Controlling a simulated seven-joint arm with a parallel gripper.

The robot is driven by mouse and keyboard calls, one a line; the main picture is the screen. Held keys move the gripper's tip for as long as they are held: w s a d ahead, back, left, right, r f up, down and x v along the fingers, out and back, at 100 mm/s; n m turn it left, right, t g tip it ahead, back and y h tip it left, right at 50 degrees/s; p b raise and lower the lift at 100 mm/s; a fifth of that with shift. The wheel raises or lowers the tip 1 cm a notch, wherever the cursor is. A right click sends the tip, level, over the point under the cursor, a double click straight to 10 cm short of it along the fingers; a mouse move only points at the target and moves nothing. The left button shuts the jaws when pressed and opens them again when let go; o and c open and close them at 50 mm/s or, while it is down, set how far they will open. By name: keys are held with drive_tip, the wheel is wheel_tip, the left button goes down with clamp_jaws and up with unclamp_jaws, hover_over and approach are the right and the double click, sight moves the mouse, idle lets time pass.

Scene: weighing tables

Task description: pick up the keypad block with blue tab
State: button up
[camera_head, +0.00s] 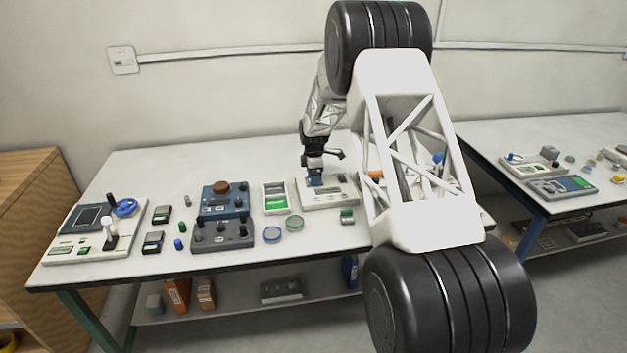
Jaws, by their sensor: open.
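A small dark block (153,242) with a pale top and a bluish edge lies on the left part of the white table; it looks like the keypad block with blue tab, but it is too small to be sure. A similar block (161,214) with green on it lies just behind it. My gripper (316,180) is at the middle of the table, over the left part of a white device (340,196), well to the right of both blocks. It is open. A blue patch shows at its tips; I cannot tell what it belongs to.
Blue and dark control boxes (222,235) stand between the blocks and my gripper, with a green-screened tray (275,198) and two round dishes. A white panel with a joystick (72,246) stands at far left. My arm hides the table's right part.

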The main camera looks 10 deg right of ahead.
drive_tip(key=c, duration=1.1)
drive_tip(key=shift+r, duration=0.1)
drive_tip(key=shift+r, duration=0.8)
wheel_tip(320, 180, up, 2)
drive_tip(key=shift+s, duration=0.1)
drive_tip(key=s+r, duration=0.1)
drive_tip(key=s, duration=1.4)
drive_tip(key=shift+s+a, duration=0.15)
drive_tip(key=shift+s, duration=0.25)
drive_tip(key=shift+r, duration=0.1)
